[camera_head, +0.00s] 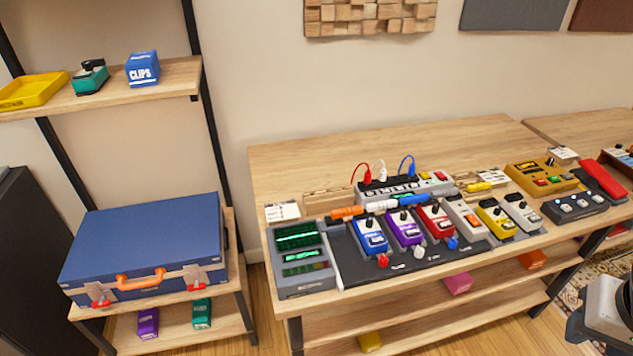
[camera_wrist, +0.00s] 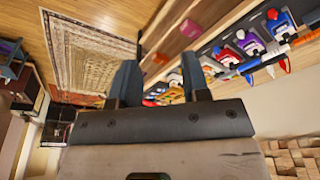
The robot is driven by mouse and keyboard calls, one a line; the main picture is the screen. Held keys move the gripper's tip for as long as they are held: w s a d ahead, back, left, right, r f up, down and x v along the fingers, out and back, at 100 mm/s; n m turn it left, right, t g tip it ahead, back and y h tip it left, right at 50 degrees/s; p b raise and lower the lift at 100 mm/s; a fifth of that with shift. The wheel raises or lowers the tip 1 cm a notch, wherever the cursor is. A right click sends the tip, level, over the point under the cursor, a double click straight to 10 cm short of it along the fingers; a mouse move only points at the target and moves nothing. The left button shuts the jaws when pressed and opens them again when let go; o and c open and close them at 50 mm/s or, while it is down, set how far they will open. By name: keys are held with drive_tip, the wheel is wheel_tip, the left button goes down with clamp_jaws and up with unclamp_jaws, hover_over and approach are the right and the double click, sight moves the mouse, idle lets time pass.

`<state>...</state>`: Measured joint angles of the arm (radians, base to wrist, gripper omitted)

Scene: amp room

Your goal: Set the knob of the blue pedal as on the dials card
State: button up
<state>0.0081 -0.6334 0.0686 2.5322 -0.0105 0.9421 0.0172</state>
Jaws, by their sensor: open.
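The blue pedal (camera_head: 371,243) stands at the left end of a row of pedals on a dark board on the table. Its dark knob (camera_head: 369,224) is on its upper part; the pointer's setting is too small to read. The blue pedal also shows at the upper right of the wrist view (camera_wrist: 282,27). A white card (camera_head: 282,211) stands at the table's back left, behind the green-screened unit; its marks are unreadable and I cannot tell whether it is the dials card. My gripper (camera_wrist: 162,82) is open and empty, well away from the blue pedal.
Purple (camera_head: 404,232), red (camera_head: 436,224) and other pedals stand close beside the blue one. Orange, white and blue plugs lie behind the row. A green-screened unit (camera_head: 302,262) is at the left. More white cards (camera_head: 488,175) stand farther right.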

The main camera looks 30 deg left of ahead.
drive_tip(key=shift+c, duration=0.4)
drive_tip(key=shift+c, duration=0.5)
drive_tip(key=w+a+f+n+g, duration=0.15)
drive_tip(key=w+a+n, duration=0.25)
drive_tip(key=w+a, duration=0.5)
drive_tip(key=w+a+f+n, duration=0.2)
drive_tip(key=w+a+n, duration=0.2)
drive_tip(key=w+a, duration=0.55)
drive_tip(key=w+a+f+n, duration=0.2)
drive_tip(key=w+a+f, duration=0.1)
drive_tip(key=a, duration=0.4)
drive_tip(key=w+a+f+n, duration=0.2)
drive_tip(key=w+a+f, duration=0.1)
drive_tip(key=a+f, duration=0.2)
drive_tip(key=w+a+f+n, duration=0.2)
drive_tip(key=w+a+f, duration=0.2)
drive_tip(key=a, duration=0.5)
drive_tip(key=shift+f+g, duration=0.35)
drive_tip(key=shift+f, duration=0.1)
drive_tip(key=shift+a+f+n, duration=0.25)
drive_tip(key=shift+a+n, duration=0.05)
drive_tip(key=shift+a, duration=0.05)
drive_tip(key=shift+f, duration=0.15)
